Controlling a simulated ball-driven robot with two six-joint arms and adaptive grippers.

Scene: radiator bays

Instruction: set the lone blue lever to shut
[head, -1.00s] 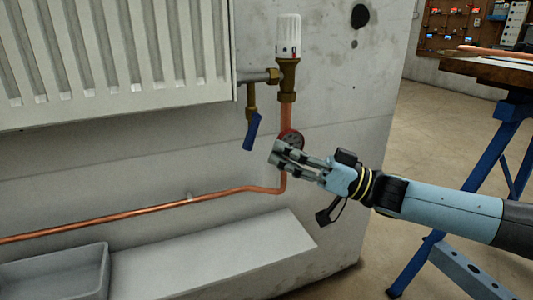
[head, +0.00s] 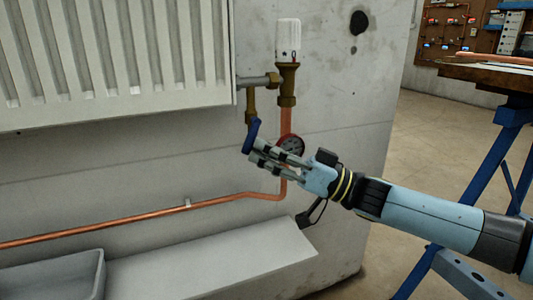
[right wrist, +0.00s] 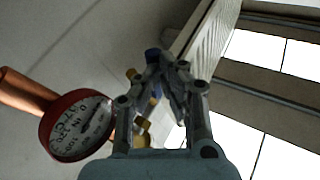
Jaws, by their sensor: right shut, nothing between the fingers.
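The blue lever (head: 251,135) hangs down, slightly tilted, from a brass valve (head: 250,104) below the radiator's right corner. My right gripper (head: 253,152) is shut and empty. Its fingertips are at the lever's lower end in the head view; whether they touch cannot be told. In the right wrist view the shut fingers (right wrist: 165,72) cover most of the lever, and a bit of blue (right wrist: 153,56) shows behind them. My left gripper is not in view.
A red-rimmed gauge (head: 291,146) sits on the copper pipe right behind my gripper. A white radiator (head: 115,60) hangs at left. A thermostat head (head: 288,40) stands above the pipe. A ledge (head: 210,255) and grey tray (head: 60,272) lie below. A blue-legged bench (head: 480,165) stands at right.

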